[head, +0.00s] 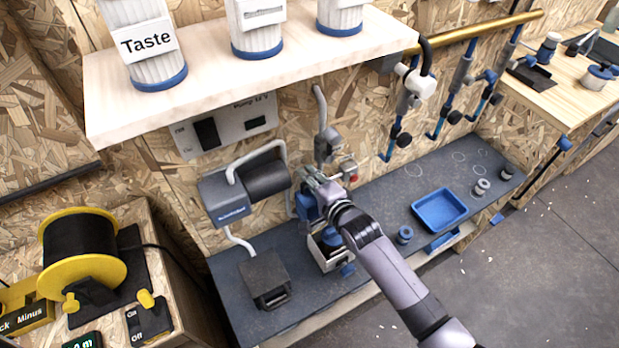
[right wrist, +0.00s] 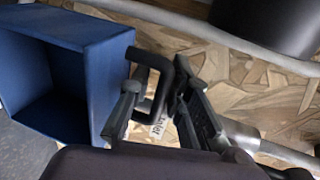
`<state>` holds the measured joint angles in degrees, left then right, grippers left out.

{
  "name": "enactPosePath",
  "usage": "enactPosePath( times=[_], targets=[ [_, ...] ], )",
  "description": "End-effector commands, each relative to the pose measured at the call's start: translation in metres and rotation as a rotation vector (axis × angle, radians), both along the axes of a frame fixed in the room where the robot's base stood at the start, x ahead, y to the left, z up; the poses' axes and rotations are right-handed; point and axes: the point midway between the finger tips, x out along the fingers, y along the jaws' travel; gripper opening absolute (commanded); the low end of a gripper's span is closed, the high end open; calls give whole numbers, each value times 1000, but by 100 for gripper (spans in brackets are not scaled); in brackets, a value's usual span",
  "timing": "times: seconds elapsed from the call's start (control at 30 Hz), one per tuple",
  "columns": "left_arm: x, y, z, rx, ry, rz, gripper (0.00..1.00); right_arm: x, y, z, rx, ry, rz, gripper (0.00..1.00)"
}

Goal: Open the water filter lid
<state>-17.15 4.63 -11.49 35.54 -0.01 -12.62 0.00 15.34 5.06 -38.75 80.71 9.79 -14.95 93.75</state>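The water filter (head: 329,250) is a white and blue unit on the dark grey bench, partly hidden by my right gripper (head: 318,192). In the right wrist view a blue hollow box (right wrist: 112,75), which looks like its lid, stands open-sided at the left. A black loop handle (right wrist: 158,62) sticks out beside the box. The fingers of my right gripper (right wrist: 160,108) are apart, with part of the handle between them. Whether they touch it I cannot tell. My left gripper is not in view.
A blue tray (head: 441,211) and small round parts stand on the bench to the right. A grey pump (head: 232,195) with hoses stands left, above a dark box (head: 265,278). A wooden shelf (head: 240,75) with filter cartridges overhangs the bench. Brass pipe (head: 480,30) and valves are behind right.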

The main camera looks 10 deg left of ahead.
Motion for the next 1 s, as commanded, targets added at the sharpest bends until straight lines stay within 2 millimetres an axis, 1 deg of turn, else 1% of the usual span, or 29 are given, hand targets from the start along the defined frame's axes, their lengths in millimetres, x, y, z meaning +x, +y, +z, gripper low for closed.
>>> enactPosePath(
  times=[0.17, 0.27, 0.37, 0.7, 0.83, 1.0],
  targets=[
    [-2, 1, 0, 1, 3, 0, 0, -1, -1, 0, 1, -1, 0, 18],
    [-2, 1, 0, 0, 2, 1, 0, -6, -5, 2, 2, -1, 0, 18],
    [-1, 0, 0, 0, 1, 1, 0, -17, -12, 5, 1, 1, 0, 18],
    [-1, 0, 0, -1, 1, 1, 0, -71, -51, 23, 0, 2, 1, 18],
    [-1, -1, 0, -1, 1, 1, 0, -84, -61, 27, -2, 2, 0, 18],
    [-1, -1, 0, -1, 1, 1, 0, -92, -66, 31, -1, 2, 1, 18]
  ],
)
